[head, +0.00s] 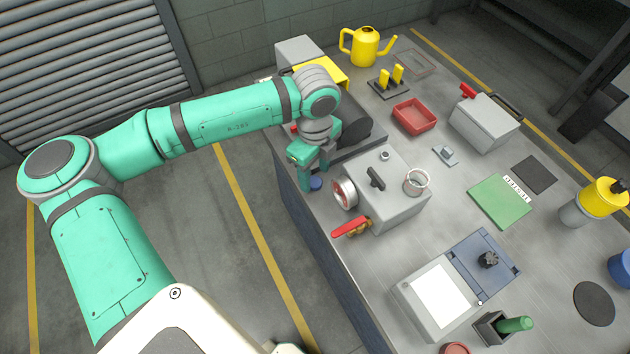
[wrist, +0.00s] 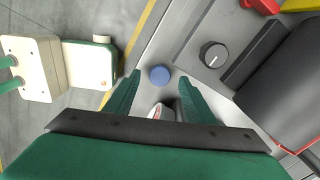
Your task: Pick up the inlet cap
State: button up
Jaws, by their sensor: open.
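A small round blue cap (head: 315,183), which I take to be the inlet cap, lies on the bench top near its left edge, beside the grey pump (head: 394,205). My gripper (head: 314,176) points down over it with its green fingers apart. In the wrist view the blue cap (wrist: 160,74) appears between the two fingertips (wrist: 159,80), with a gap on each side. Nothing is held. How far the fingertips are above the cap is hard to tell.
The pump's round port (head: 345,193) and red-handled valve (head: 351,227) are close to the right of the gripper. A dark motor-like body and a grey knob (wrist: 212,54) stand near the fingers. The bench edge drops to the floor on the left. A red tray (head: 415,116) is farther back.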

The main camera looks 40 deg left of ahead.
jog(key=shift+f, duration=1)
jog(key=c, duration=1.1)
jog(key=shift+r, duration=0.15)
jog(key=shift+r, duration=0.65)
jog(key=s+d+r, duration=0.5)
jog(key=r, duration=0.3)
jog(key=s+d+r, duration=0.4)
jog(key=d+r, duration=0.1)
jog(key=r, duration=0.4)
jog(key=shift+s+r, duration=0.25)
jog(key=shift+s, duration=0.1)
